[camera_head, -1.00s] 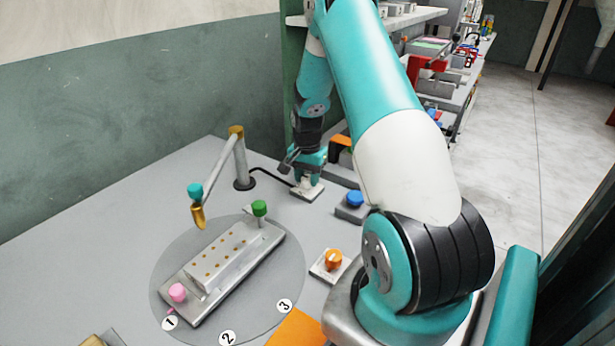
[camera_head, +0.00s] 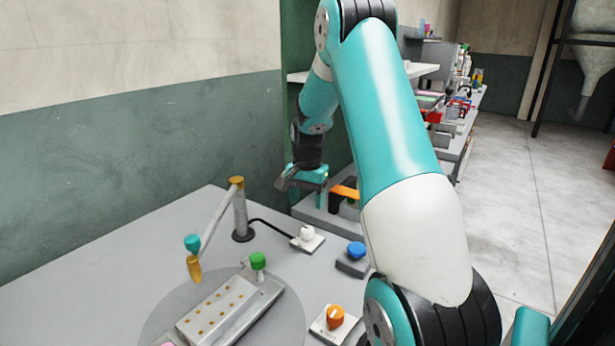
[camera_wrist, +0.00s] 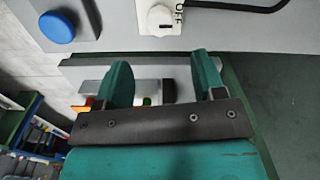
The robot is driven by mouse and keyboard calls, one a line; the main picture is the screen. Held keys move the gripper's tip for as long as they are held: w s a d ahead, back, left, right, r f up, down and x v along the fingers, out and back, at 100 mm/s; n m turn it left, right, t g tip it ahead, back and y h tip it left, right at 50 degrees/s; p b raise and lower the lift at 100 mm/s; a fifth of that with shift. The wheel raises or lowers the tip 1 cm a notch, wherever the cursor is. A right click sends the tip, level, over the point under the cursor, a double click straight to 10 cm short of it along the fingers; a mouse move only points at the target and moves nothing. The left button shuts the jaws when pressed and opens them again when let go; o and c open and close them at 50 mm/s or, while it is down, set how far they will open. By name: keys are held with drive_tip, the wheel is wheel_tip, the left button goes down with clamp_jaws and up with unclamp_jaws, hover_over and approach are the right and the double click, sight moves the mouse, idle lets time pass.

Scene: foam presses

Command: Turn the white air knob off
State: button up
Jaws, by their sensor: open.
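The white air knob (camera_head: 307,234) sits on a small pale plate at the back edge of the grey table, with a black cable running to it. In the wrist view the knob (camera_wrist: 160,18) is at the top, with a dark slot mark and the word OFF beside it. The slot looks roughly in line with the OFF label, though part of the plate is cut off. My gripper (camera_head: 305,185) is above and behind the knob, apart from it. In the wrist view my gripper (camera_wrist: 163,82) is open, with nothing between its teal fingers.
A blue knob (camera_head: 356,250) is right of the white one, and an orange knob (camera_head: 334,316) is nearer. The nozzle post (camera_head: 240,210) stands left. A green knob (camera_head: 258,261) is on the mould.

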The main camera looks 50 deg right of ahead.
wheel_tip(320, 180, up, 8)
idle(0.7)
